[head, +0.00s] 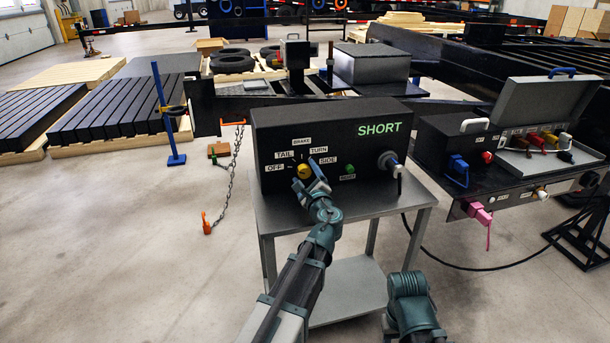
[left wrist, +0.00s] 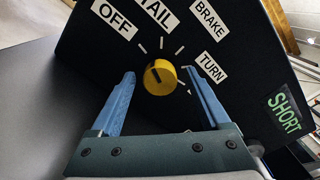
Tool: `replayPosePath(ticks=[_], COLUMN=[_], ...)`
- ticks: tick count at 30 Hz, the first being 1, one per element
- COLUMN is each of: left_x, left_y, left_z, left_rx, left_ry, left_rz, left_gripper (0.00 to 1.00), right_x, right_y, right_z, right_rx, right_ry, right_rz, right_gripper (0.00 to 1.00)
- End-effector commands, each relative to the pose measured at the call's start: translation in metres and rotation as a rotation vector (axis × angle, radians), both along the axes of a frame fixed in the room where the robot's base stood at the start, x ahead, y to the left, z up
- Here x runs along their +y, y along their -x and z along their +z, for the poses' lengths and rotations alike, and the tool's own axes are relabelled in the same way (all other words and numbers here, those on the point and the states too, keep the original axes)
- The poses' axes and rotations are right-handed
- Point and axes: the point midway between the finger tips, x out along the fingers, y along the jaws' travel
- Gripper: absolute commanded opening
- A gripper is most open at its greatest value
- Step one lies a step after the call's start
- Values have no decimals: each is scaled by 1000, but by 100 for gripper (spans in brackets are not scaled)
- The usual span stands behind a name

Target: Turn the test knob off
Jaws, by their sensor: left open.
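The yellow test knob (head: 303,171) is on the front of a black test box (head: 335,130), with labels OFF, TAIL, BRAKE, TURN and SIDE around it. In the left wrist view the knob (left wrist: 160,78) carries a dark mark leaning up and left, towards the OFF and TAIL side; its exact setting is unclear. My left gripper (head: 310,181) is open in front of the panel. Its blue fingers (left wrist: 161,80) stand on either side of the knob, with gaps visible. Part of my right arm shows low in the head view, but its gripper does not.
The box shows green SHORT text and has a green button (head: 349,169) and a plugged-in grey connector (head: 390,163). It stands on a metal cart (head: 415,197). An open case (head: 555,105) with coloured plugs is at right. A chain (head: 234,165) hangs at left.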

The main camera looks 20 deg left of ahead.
Motion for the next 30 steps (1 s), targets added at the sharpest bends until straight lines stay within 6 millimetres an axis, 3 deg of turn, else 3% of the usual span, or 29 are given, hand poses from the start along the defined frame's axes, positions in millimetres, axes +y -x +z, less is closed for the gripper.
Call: replayPosePath(ticks=[10, 23, 30], left_x=[2, 2, 2], left_y=[-2, -2, -2], left_z=[0, 0, 0], left_rx=[0, 0, -46], left_ry=[0, 0, 68], left_rz=[0, 0, 1], left_gripper=[80, 3, 0], right_x=[0, 0, 0], right_y=[0, 0, 0], right_z=[0, 0, 0], right_rx=[0, 0, 0], right_ry=[0, 0, 0], right_rz=[0, 0, 0], right_gripper=[50, 50, 50])
